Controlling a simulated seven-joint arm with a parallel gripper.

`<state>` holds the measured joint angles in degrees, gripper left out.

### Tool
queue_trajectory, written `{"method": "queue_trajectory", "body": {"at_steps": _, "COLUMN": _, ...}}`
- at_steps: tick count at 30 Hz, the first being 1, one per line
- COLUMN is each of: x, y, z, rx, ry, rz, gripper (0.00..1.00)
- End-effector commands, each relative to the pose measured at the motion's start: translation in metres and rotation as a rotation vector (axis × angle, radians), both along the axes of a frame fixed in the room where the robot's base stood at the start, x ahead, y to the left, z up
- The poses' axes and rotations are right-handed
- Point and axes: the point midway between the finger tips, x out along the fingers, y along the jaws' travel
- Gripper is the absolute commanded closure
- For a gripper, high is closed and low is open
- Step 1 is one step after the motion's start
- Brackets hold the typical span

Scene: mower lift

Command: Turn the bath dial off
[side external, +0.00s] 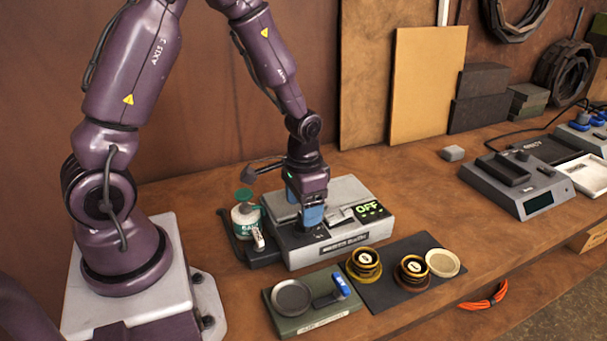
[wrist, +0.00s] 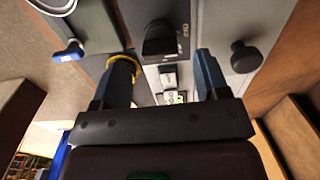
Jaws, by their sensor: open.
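The bath (side external: 345,247) is a low grey-white box with a dark label on its front, standing on the bench in the side view. Its small display (side external: 369,208) shows green "OFF". My gripper (side external: 310,226) points down over the top of the bath, with its blue fingers close to the panel. In the wrist view my gripper (wrist: 163,62) is open, one finger on each side. A dark dial-like knob (wrist: 160,38) shows between and just beyond the fingertips, with nothing seen gripped. In the side view the fingers hide the dial, and contact cannot be told.
A green-labelled jar (side external: 246,220) stands close left of the bath. In front are a green plate (side external: 320,313) with a blue-handled part, and a dark mat (side external: 388,291) with gold-ringed pieces. A grey scale-like device (side external: 519,184) stands right.

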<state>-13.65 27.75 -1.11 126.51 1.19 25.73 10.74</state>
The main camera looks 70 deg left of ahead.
Motion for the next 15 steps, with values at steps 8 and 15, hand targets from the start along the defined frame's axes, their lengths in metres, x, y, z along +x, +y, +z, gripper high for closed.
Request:
{"method": "queue_trajectory", "body": {"at_steps": 8, "x": 0.001, "y": 0.0, "z": 0.064, "rx": 0.001, "ry": -0.006, "rz": 0.001, "gripper": 0.32}}
{"method": "queue_trajectory", "body": {"at_steps": 15, "x": 0.0, "y": 0.0, "z": 0.093, "rx": 0.0, "ry": -0.003, "rz": 0.002, "gripper": 0.32}}
